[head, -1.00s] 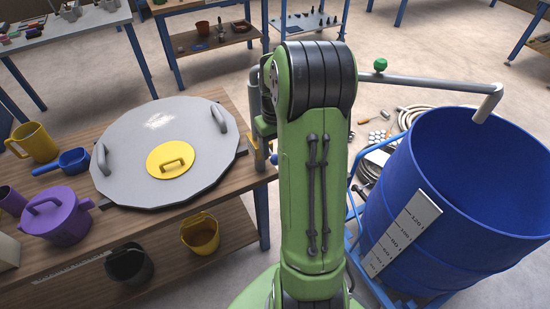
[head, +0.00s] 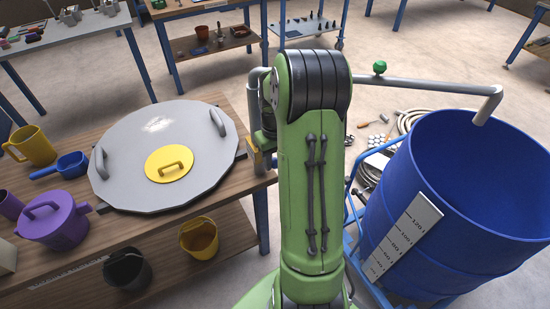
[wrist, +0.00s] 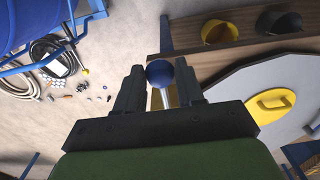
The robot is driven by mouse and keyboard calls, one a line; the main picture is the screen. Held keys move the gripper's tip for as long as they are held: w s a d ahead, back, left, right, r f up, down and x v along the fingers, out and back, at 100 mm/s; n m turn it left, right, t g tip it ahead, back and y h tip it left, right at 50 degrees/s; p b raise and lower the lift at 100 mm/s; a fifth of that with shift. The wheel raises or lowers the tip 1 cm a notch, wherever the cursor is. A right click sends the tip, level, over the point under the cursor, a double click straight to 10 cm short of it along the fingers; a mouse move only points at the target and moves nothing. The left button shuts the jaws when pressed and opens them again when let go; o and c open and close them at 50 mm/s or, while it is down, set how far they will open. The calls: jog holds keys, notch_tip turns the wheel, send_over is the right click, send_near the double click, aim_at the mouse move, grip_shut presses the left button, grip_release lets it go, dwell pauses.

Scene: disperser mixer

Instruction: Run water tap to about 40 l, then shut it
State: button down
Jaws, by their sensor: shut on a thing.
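My gripper (wrist: 158,88) is shut on a round blue knob (wrist: 160,73) on a pale stem in the wrist view. In the head view my green arm hides the gripper and the knob. A grey pipe (head: 430,84) carries a green knob (head: 380,67) and ends in a downturned spout (head: 487,108) over the blue drum (head: 460,262). I see no stream below the spout. A white scale (head: 404,238) with litre marks is on the drum's side. I cannot make out a water level.
A wooden table (head: 247,190) at left holds a big grey lid (head: 125,135), a purple jug (head: 52,222), a yellow jug (head: 33,147) and a blue scoop (head: 72,164). Buckets stand on its lower shelf. Coiled hoses (head: 410,119) and small parts lie on the floor behind the drum.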

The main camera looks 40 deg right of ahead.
jog(key=shift+a, duration=0.1)
jog(key=shift+w+a+f+m, duration=0.1)
jog(key=shift+w+a+m, duration=0.55)
jog(key=shift+m, duration=0.55)
jog(key=shift+w+a+r+m, duration=0.1)
jog(key=shift+w+a+m, duration=0.2)
jog(key=shift+a+m, duration=0.75)
jog(key=shift+w+a+f+m, duration=0.1)
jog(key=shift+w+a+m, duration=0.45)
jog(key=shift+m, duration=0.8)
jog(key=c, duration=0.9)
grip_release()
jog(key=shift+s, duration=0.1)
jog(key=shift+o, duration=0.6)
notch_tip(320, 180, up, 16)
jog(key=p, duration=0.3)
jog(key=shift+w+f, duration=0.15)
jog(key=shift+w, duration=0.05)
